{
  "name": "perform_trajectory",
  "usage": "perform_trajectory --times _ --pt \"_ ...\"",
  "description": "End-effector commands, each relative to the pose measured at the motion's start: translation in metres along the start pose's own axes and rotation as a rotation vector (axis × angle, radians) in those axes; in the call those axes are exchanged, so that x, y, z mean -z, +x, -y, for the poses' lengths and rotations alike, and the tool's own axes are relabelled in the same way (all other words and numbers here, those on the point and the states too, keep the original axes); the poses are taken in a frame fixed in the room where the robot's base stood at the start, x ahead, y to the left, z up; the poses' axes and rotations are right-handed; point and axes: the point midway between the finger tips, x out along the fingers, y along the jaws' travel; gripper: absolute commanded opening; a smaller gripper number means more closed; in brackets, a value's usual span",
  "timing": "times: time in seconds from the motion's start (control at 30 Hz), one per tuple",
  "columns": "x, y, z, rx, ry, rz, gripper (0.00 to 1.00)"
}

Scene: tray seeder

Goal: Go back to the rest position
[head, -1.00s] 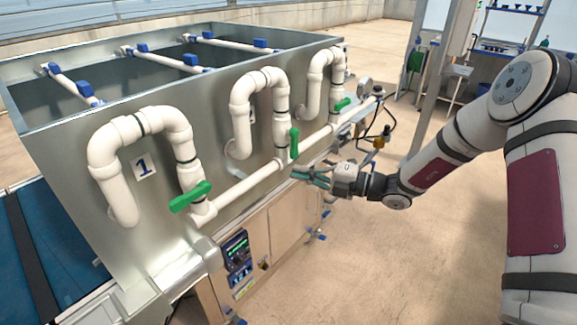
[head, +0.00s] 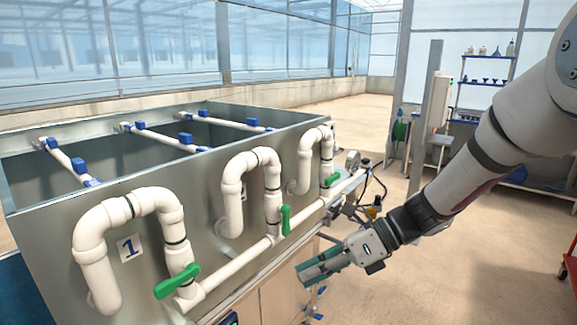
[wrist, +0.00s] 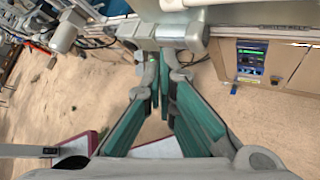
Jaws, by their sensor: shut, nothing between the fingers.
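My gripper (head: 314,266) is shut and empty in the head view, to the right of the metal tank and in front of the lower right valve pipework. Its green finger pads also show in the wrist view (wrist: 158,90), with nothing between them. My arm comes in from the right edge of the head view. The tank (head: 215,200) carries three white looped pipes with green valve handles. The nearest handle (head: 177,282) slants across its pipe, beside label 1 (head: 130,248). The middle handle (head: 285,220) stands upright along its pipe. The far handle (head: 332,180) is small and slanted.
A control panel (wrist: 251,62) with a lit screen is on the cabinet in the wrist view. A grey post (head: 425,120) and shelves (head: 487,80) stand at the back right. Bare floor (head: 450,275) lies to the right of the tank.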

Motion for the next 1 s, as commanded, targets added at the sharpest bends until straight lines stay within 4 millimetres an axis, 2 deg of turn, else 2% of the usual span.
perform_trajectory --times 0.03,0.2,0.5,0.8,1.0 --pt "0.002 -0.005 -0.017 0.019 -0.118 -0.066 0.0" --pt "0.022 -0.024 -0.062 0.047 -0.506 -0.288 0.0" --pt "0.06 -0.072 -0.125 0.023 -1.16 -0.686 0.0" --pt "0.097 -0.128 -0.169 -0.095 -1.73 -1.099 0.0" --pt "0.111 -0.152 -0.183 -0.184 -1.953 -1.295 0.0"
